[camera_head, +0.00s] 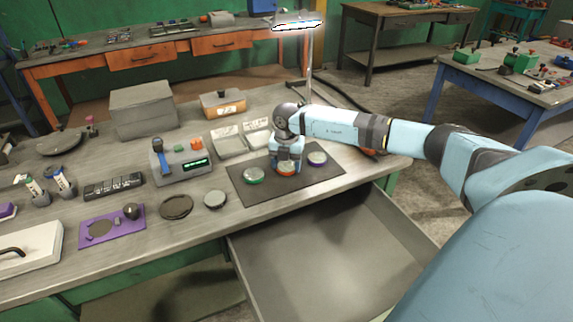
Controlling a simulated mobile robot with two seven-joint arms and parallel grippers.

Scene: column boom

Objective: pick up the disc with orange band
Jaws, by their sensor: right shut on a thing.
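The disc with the orange band (286,169) is on the dark mat (258,201), in the middle of a row of discs. My right gripper (287,163) points down over it and is shut on it. The gripper hides the disc's upper part. I cannot tell whether the disc is lifted off the mat. A disc with a green band (254,176) lies to its left, and a disc with a purple band (317,159) to its right. My left gripper does not show.
An open drawer (330,262) juts out below the table's front edge. A soldering station (182,160), a small parts tray (229,142) and a grey box (142,109) stand behind and left of the mat. A round grey disc (214,199) lies left of the mat.

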